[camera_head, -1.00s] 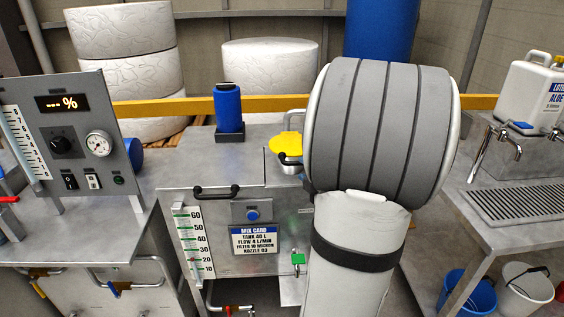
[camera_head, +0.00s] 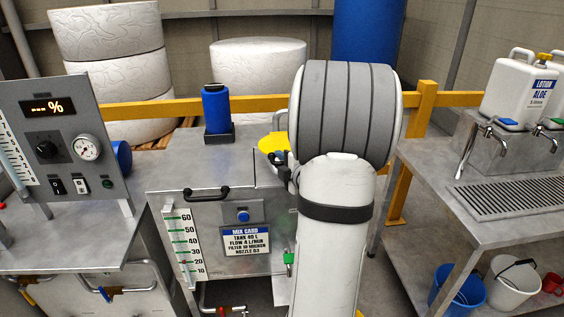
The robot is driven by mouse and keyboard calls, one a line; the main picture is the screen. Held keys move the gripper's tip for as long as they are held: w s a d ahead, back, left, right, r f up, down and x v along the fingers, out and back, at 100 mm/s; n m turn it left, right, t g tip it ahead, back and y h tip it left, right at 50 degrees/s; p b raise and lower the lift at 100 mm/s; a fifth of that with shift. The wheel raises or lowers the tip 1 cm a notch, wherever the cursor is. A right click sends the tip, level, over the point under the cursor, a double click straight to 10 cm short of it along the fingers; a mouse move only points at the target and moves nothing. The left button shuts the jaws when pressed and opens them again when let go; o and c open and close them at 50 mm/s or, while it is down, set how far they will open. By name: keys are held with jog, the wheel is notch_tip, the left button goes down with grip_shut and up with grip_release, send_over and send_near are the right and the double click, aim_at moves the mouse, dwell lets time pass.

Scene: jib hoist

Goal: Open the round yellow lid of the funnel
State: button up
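The round yellow lid (camera_head: 273,143) of the funnel shows at the back right of the steel mixing tank (camera_head: 178,172). My arm covers its right part, and the funnel under it is mostly hidden. A dark part of my gripper (camera_head: 283,176) shows just below the lid, at the left edge of my arm. Its fingers cannot be made out, and I cannot tell whether it touches the lid.
A blue bottle (camera_head: 216,106) stands on the tank top, with a black handle (camera_head: 206,194) in front. A control panel (camera_head: 62,140) is at the left. A steel bench (camera_head: 440,165) with taps and white canisters (camera_head: 518,90) is at the right. A yellow rail (camera_head: 160,110) runs behind.

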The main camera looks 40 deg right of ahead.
jog(key=c, duration=0.5)
jog(key=shift+f, duration=0.1)
grip_shut()
jog(key=shift+a, duration=0.1)
